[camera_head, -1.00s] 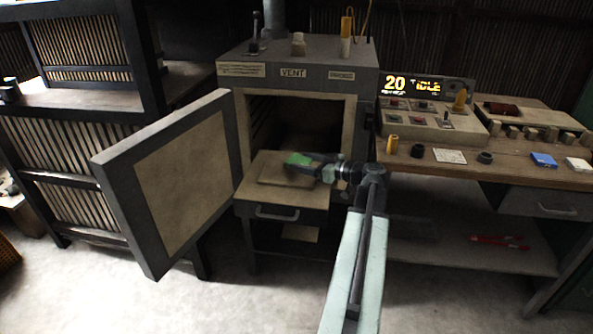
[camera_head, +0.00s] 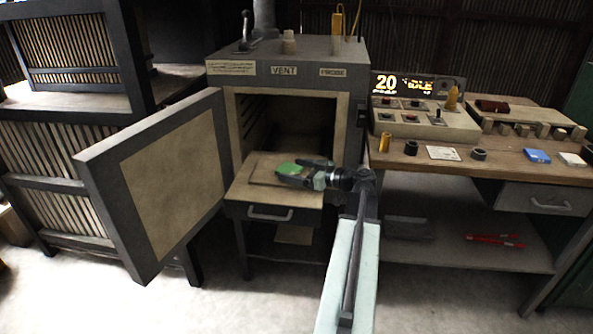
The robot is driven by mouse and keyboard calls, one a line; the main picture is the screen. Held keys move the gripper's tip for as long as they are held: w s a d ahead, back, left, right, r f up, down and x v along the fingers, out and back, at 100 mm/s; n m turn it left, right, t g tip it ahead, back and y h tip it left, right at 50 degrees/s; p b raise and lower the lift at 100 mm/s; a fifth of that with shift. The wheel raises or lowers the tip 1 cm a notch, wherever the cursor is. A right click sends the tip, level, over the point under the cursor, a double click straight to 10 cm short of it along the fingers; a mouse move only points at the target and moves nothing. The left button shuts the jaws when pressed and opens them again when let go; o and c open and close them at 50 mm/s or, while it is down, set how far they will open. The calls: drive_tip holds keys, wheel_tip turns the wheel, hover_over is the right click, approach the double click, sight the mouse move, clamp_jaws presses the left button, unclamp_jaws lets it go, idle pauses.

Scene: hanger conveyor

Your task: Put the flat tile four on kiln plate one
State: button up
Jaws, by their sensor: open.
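A green flat tile (camera_head: 289,169) lies on a tan plate (camera_head: 264,174) on the pulled-out shelf in front of the kiln (camera_head: 287,108). I cannot read any number on the tile or the plate. My gripper (camera_head: 283,178) is open at the near right edge of the tile, low over the plate. Its fingers hide part of the tile. I cannot tell whether they touch it.
The kiln door (camera_head: 158,187) stands wide open at the left. A workbench (camera_head: 459,164) at the right holds the control panel (camera_head: 424,118), a blue block (camera_head: 537,156) and a white block (camera_head: 572,159). Red-handled pliers (camera_head: 495,240) lie on its lower shelf.

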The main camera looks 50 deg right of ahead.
drive_tip(key=p+v, duration=0.1)
drive_tip(key=v, duration=1.1)
idle(0.7)
